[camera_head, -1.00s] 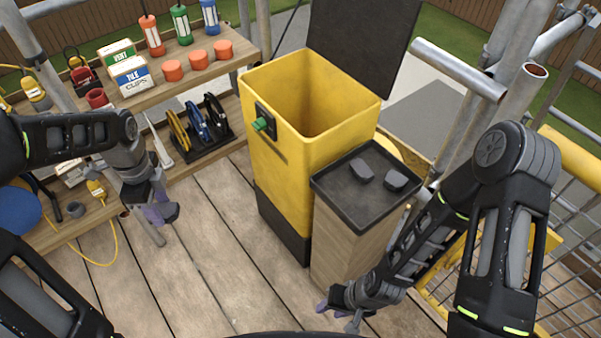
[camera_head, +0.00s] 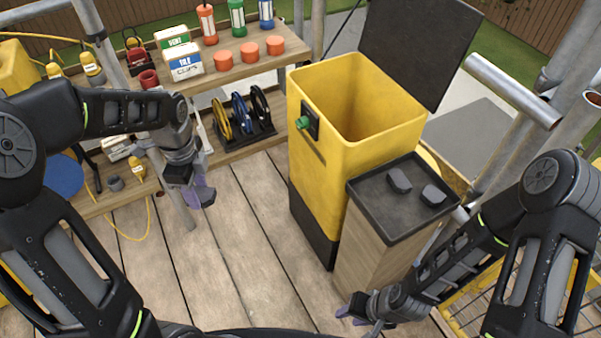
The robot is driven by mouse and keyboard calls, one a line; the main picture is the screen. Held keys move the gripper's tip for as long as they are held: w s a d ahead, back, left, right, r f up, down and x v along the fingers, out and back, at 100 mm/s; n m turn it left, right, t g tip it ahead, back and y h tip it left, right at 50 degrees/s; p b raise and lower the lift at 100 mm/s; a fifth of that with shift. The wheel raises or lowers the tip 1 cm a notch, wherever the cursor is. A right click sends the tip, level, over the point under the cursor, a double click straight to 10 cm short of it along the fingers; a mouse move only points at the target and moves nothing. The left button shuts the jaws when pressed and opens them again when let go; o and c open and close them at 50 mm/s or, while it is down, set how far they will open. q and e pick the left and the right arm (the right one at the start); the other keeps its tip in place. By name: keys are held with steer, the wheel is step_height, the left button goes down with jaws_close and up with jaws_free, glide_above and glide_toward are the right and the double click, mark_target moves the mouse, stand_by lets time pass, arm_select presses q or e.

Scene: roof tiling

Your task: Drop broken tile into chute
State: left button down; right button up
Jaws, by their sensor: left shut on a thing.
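The yellow chute (camera_head: 318,182) is an open-topped bin with a raised black lid (camera_head: 414,45) and a green knob on its front. My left gripper (camera_head: 202,194) has purple fingers and is over the floor, left of the chute and apart from it. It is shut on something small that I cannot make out. No broken tile can be clearly identified. Two dark grey lumps (camera_head: 399,181) lie in a black tray beside the chute. My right gripper (camera_head: 348,311) is low, near the foot of the tray's stand. Its jaw gap is unclear.
A wooden shelf (camera_head: 190,76) at upper left bears boxes, orange cups and coloured tubes. A rack of coils (camera_head: 243,121) stands on the lower shelf. The black tray (camera_head: 369,192) tops a wooden stand right of the chute. Plank floor (camera_head: 255,240) between shelf and chute is clear.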

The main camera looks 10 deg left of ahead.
arm_select(q)
steer(key=w+d+r+n, duration=0.3)
steer(key=w+d+n, duration=0.7)
steer(key=n, duration=0.7)
steer(key=shift+d+r, duration=0.25)
steer(key=shift+d, duration=0.95)
steer(key=shift+w+d, duration=0.1)
steer(key=shift+w, duration=0.05)
